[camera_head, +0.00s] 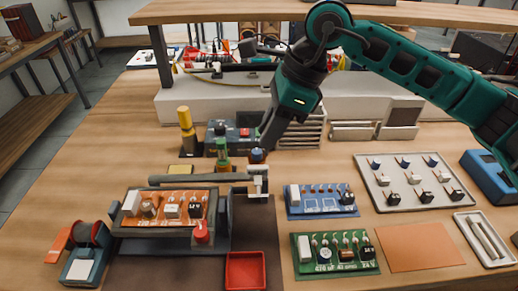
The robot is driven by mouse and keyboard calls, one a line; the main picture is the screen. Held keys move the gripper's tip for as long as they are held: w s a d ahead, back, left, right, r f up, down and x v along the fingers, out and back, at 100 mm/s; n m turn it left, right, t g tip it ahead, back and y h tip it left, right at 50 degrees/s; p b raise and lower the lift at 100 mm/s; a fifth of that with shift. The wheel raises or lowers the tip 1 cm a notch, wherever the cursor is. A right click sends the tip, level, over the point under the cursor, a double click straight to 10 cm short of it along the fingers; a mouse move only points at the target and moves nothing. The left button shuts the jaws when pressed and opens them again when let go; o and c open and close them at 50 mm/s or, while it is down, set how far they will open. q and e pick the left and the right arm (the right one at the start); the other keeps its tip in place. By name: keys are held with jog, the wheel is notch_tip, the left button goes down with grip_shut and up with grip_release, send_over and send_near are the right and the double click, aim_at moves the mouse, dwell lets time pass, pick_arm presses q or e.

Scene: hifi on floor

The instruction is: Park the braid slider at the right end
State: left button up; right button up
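A grey rail (200,179) runs left to right above a fixture holding an orange circuit board (165,205). My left gripper is not in view.
A red tray (245,271) is in front of the rail's right end. Blue (320,200) and green (336,253) circuit boards lie to the right, with a component tray (414,182) beyond. A yellow-topped tool (187,130) stands behind left. A shelf edge (215,17) crosses the back.

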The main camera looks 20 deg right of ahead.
jog(key=shift+v, duration=2.35)
